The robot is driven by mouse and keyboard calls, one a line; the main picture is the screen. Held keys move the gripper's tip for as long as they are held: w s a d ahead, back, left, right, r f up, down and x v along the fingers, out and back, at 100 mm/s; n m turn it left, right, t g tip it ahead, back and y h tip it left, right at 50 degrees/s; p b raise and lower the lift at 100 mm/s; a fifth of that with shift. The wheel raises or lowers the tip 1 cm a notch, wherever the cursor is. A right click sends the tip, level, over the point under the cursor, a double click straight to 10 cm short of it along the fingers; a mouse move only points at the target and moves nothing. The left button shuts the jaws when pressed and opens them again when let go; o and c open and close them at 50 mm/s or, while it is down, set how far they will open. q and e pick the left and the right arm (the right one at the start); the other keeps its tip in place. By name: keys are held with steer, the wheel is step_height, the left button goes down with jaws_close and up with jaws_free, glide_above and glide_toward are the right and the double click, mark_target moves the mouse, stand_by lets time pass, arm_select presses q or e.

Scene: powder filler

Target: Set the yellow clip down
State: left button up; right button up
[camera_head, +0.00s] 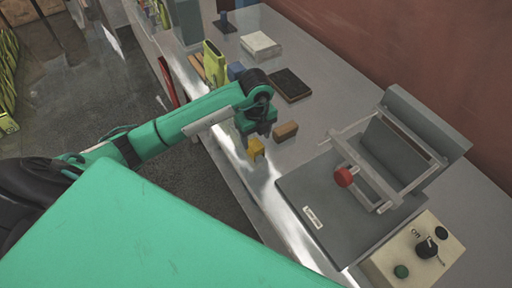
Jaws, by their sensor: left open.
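The small yellow clip (256,149) is on the grey bench near its front edge, just below my left gripper in the picture. My left gripper (262,133) is open, with its fingers close above and behind the clip. I cannot tell whether the fingers touch it. A small brown block (286,131) lies just to the right of the gripper. My right gripper is not in view.
A grey machine with a red knob (343,177) and a control box (418,252) stand at the right. A dark flat tray (290,85), a white box (261,45) and a yellow-green container (213,62) are farther back. The brick-coloured wall bounds the bench.

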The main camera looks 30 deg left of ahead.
mark_target(256, 144)
arm_select(q)
step_height(256, 144, up, 6)
steer(key=shift+f+b, duration=0.2)
steer(key=shift+b, duration=0.45)
steer(key=shift+r, duration=0.4)
